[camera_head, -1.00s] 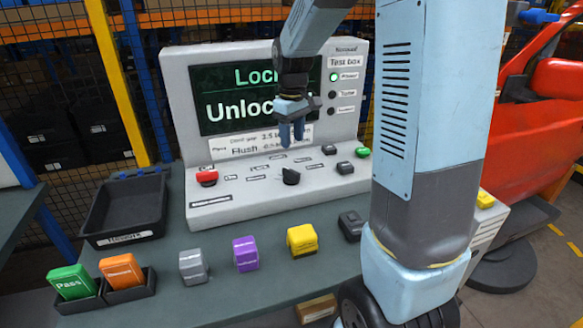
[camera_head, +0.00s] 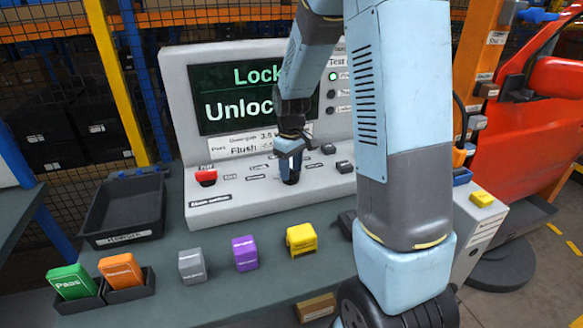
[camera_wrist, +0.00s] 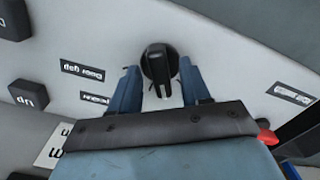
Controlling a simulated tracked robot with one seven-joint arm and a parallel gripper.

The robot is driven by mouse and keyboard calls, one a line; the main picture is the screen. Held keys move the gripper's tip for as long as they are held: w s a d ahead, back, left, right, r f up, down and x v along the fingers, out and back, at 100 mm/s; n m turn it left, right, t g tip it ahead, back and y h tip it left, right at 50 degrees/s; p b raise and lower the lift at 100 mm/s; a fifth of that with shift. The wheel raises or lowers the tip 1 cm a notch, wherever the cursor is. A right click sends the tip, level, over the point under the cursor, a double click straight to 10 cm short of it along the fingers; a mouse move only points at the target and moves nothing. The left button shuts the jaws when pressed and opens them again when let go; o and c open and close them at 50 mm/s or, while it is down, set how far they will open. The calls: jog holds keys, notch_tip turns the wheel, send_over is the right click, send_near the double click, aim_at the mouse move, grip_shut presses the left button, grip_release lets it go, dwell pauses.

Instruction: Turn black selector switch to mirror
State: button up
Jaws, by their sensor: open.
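The black selector switch (camera_wrist: 158,68) is a round knob with a raised bar and a pale mark, seen in the wrist view on the light grey panel. My gripper (camera_wrist: 160,92) is open, with one blue finger on each side of the knob. Whether the fingers touch it I cannot tell. In the head view my gripper (camera_head: 290,168) points down at the middle of the test box's sloped panel (camera_head: 232,192) and hides the knob. Labels lie around the knob; one reads "Mirror" (camera_wrist: 95,99), upside down in the wrist view.
A red button (camera_head: 206,177) is on the panel's left, and black buttons (camera_head: 345,166) are on its right. A screen (camera_head: 235,100) reads "Lock" and "Unlock". Grey, purple and yellow blocks (camera_head: 301,238) stand in front. An empty black tray (camera_head: 125,208) is at left.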

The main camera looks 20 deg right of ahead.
grip_shut()
dwell(0.3)
jog(key=shift+m, duration=2.8)
grip_release()
jog(key=shift+a, duration=0.1)
